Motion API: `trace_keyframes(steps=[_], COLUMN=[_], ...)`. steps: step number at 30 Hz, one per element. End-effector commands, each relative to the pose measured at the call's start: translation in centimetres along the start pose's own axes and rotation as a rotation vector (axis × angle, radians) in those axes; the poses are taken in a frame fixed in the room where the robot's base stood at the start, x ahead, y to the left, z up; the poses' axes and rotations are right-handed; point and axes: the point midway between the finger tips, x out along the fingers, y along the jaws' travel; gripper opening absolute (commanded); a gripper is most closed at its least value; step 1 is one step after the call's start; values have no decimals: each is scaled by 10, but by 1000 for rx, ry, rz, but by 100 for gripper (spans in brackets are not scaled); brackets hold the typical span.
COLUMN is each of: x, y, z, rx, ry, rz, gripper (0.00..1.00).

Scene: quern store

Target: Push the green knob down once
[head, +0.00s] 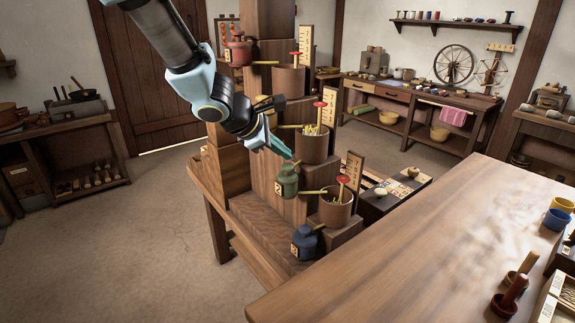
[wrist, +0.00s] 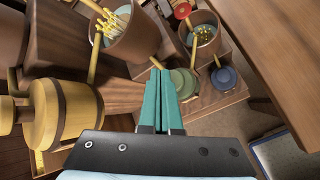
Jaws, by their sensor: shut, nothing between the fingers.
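The green knob (head: 287,182) is a squat green piece with a narrower top and a pale tag, on a wooden step of the stepped stand. A yellow rod runs from it towards a brown cup. My gripper (head: 290,156) points down to the right, with its teal fingertips just above the knob in the head view. In the wrist view the teal fingers (wrist: 160,74) are together and empty. The green knob (wrist: 186,83) shows there just right of the fingertips, partly covered by them. I see no clear contact.
A blue knob (head: 305,243) sits on the lower step, a red one (head: 237,50) on top, and a yellow one (wrist: 60,113) left of my fingers. Brown cups (head: 336,207) with yellow bits and upright rulers stand beside them. A wooden table (head: 440,235) is at right.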

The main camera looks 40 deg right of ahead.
Motion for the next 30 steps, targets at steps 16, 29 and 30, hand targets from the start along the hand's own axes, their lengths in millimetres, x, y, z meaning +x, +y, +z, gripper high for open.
trace_keyframes(steps=[16,29,30], x=[-35,-34,-34], y=[25,24,24], z=[25,24,24], rx=[0,0,0], ry=[-1,0,0], rz=[1,1,1], gripper=[0,0,0])
